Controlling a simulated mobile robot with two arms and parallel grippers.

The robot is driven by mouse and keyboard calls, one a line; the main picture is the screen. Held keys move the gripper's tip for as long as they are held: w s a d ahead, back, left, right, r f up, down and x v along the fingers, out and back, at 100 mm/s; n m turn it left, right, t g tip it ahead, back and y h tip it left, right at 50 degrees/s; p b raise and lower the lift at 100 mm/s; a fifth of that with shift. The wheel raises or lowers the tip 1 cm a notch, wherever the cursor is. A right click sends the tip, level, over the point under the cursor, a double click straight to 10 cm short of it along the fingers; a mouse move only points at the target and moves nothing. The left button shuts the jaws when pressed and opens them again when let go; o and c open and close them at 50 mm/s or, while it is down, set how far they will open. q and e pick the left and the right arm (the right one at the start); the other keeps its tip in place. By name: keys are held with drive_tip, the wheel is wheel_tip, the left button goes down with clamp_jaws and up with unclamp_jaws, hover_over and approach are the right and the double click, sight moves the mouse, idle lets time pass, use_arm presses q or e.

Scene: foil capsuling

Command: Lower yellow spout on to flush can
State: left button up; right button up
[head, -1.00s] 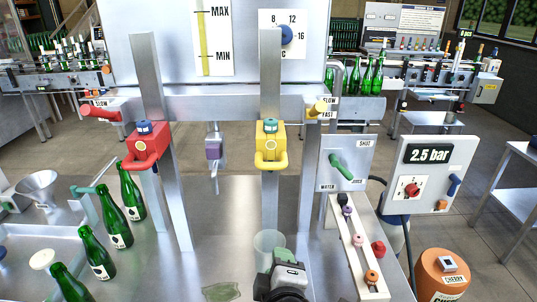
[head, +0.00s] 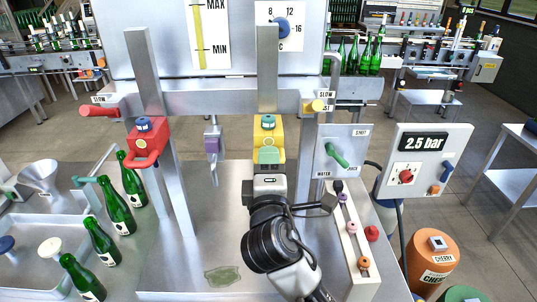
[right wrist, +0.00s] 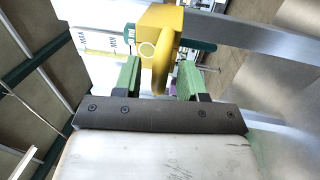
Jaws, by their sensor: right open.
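In the right wrist view, the yellow spout's curved handle (right wrist: 163,75) sits between the two green fingers of my right gripper (right wrist: 160,80). The fingers are apart, with gaps on both sides of the handle. The flush can is not visible now; my right arm covers the spot below the yellow spout. My left gripper is not in view.
The red spout (head: 146,145) hangs on the left post. A purple-bodied nozzle (head: 212,143) hangs between. Green bottles (head: 117,208) stand at left. A green cloth-like patch (head: 223,276) lies on the bare table. A white rack (head: 352,245) with coloured knobs stands at right.

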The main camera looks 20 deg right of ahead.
drive_tip(key=shift+w+d, duration=0.1)
drive_tip(key=shift+w, duration=0.15)
clamp_jaws()
wheel_tip(320, 180, down, 21)
drive_tip(key=b, duration=1.6)
drive_tip(key=shift+f, duration=0.15)
drive_tip(key=shift+c, duration=0.2)
unclamp_jaws()
drive_tip(key=shift+o, duration=0.2)
drive_tip(key=shift+s, duration=0.15)
